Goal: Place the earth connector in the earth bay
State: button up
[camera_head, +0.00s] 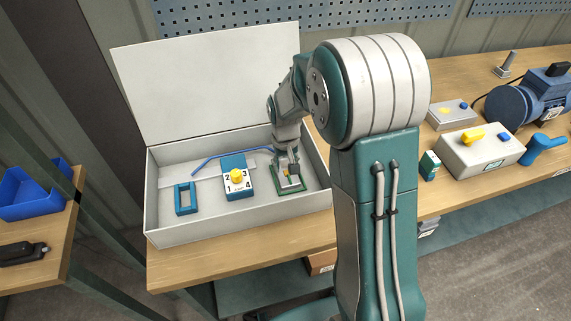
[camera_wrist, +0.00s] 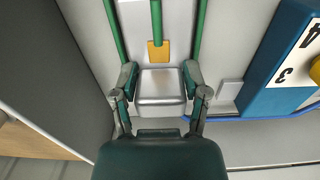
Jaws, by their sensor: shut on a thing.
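The earth connector appears to be the silver-grey block (camera_wrist: 160,88) between my fingertips in the wrist view. My gripper (camera_wrist: 159,92) is shut on its two sides. In the head view my gripper (camera_head: 289,165) points down over the green-edged earth bay (camera_head: 290,187) at the right of the open white case. In the wrist view, green rails (camera_wrist: 115,35) run on both sides beyond the block, with a green strip and an orange-yellow patch (camera_wrist: 158,50) between them. The gripper hides much of the block in the head view. I cannot tell whether it touches the bay floor.
The white case (camera_head: 160,215) has low walls and a raised lid (camera_head: 205,80) behind. A blue block with a yellow knob (camera_head: 236,177) stands close left of the bay, with a blue cable (camera_head: 230,153) behind. A blue frame (camera_head: 186,198) lies further left.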

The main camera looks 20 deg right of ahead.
aim_at(285, 169)
jog(key=shift+f, duration=0.25)
jog(key=o, duration=1.2)
notch_tip(285, 169, up, 12)
jog(key=s+r+t, duration=0.2)
jog(key=s+r, duration=0.1)
jog(key=s, duration=0.4)
jog(key=s+r+t, duration=0.1)
jog(key=s+r, duration=0.2)
jog(key=s, duration=0.5)
jog(key=s+r+t, duration=0.2)
jog(key=s+r, duration=0.1)
jog(key=s, duration=0.5)
jog(key=shift+r+t, duration=0.25)
jog(key=shift+t, duration=0.05)
